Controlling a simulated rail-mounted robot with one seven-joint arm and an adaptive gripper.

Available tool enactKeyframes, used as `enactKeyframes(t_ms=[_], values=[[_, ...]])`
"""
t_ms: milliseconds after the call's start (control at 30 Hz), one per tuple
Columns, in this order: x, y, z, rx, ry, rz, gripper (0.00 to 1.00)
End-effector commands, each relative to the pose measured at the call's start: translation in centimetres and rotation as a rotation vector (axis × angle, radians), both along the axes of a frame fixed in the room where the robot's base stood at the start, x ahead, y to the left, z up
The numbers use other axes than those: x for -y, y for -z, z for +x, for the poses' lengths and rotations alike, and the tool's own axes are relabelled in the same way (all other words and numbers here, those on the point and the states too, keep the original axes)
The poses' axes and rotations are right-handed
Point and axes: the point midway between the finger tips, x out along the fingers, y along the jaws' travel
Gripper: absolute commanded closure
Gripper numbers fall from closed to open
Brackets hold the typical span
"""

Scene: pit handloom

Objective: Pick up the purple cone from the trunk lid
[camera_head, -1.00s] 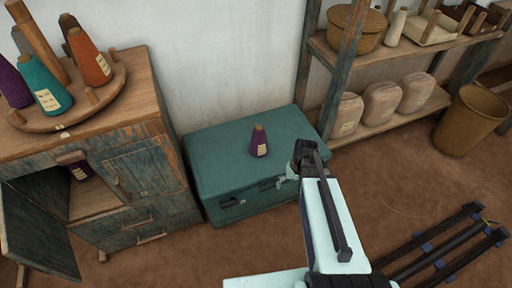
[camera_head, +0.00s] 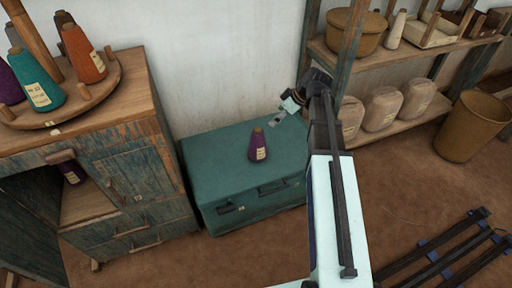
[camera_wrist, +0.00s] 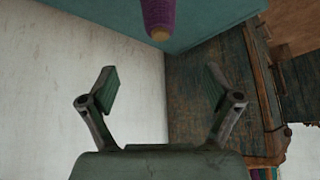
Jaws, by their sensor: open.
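The purple cone (camera_head: 258,146) stands upright on the teal trunk lid (camera_head: 215,160), with a pale label on its side and a tan tip. In the wrist view the cone (camera_wrist: 159,16) shows at the top middle, cut off by the picture's edge, with the lid (camera_wrist: 215,15) behind it. My gripper (camera_head: 280,117) is above the lid's back right part, up and to the right of the cone and apart from it. In the wrist view its two fingers (camera_wrist: 158,90) are spread wide with nothing between them.
A wooden cabinet (camera_head: 130,130) with an open door stands left of the trunk; its round rack (camera_head: 75,108) bears several cones. Another purple cone (camera_head: 72,171) is inside it. A shelf (camera_head: 395,130) with sacks and baskets stands at the right. The white wall (camera_head: 220,60) is close behind the trunk.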

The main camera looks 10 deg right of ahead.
Motion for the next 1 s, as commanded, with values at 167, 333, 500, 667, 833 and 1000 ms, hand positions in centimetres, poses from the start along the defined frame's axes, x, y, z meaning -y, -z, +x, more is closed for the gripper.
enactKeyframes(t_ms=[167,333,500,667,833,1000], values=[[-0.5,1.0,0.2,0.016,-0.041,-0.015,0.11],[-1.8,3.5,1.1,0.014,-0.041,-0.015,0.11],[-3.3,6.4,2.2,0.015,-0.039,-0.015,0.11],[-4.5,8.7,3.1,0.014,-0.038,-0.014,0.11],[-5.3,10.1,3.6,0.015,-0.039,-0.015,0.11],[-5.5,10.6,3.8,0.017,-0.037,-0.015,0.11]])
